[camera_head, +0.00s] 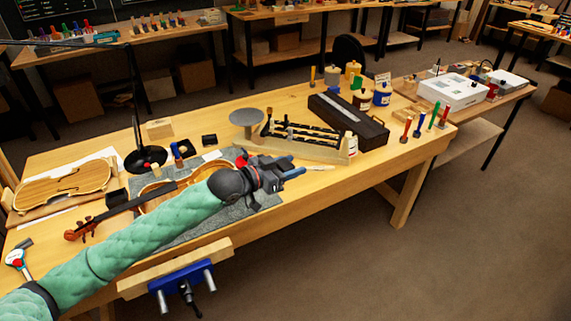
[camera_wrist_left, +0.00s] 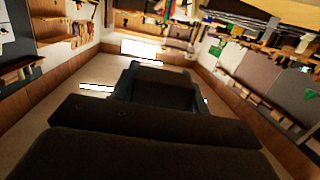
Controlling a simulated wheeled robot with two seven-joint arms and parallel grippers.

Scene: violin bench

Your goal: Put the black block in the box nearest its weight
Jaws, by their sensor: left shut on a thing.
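My left gripper (camera_head: 289,169) reaches in from the left on its green-sleeved arm, over the front middle of the bench. In the left wrist view, its jaws (camera_wrist_left: 163,90) are shut on a dark block (camera_wrist_left: 165,96), which I take to be the black block. In the head view the block is hard to tell from the dark gripper. A long dark box (camera_head: 348,122) lies at the back right of the bench, beyond the gripper. I cannot read any weight marks. My right gripper is not in view.
A wooden rack (camera_head: 305,148) with dark tools stands just behind the gripper. A round grey-topped stand (camera_head: 247,117) is behind it. Violin parts (camera_head: 68,185) and a grey mat lie at left. Coloured-handled tools (camera_head: 420,124) stand at right. The front right bench top is clear.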

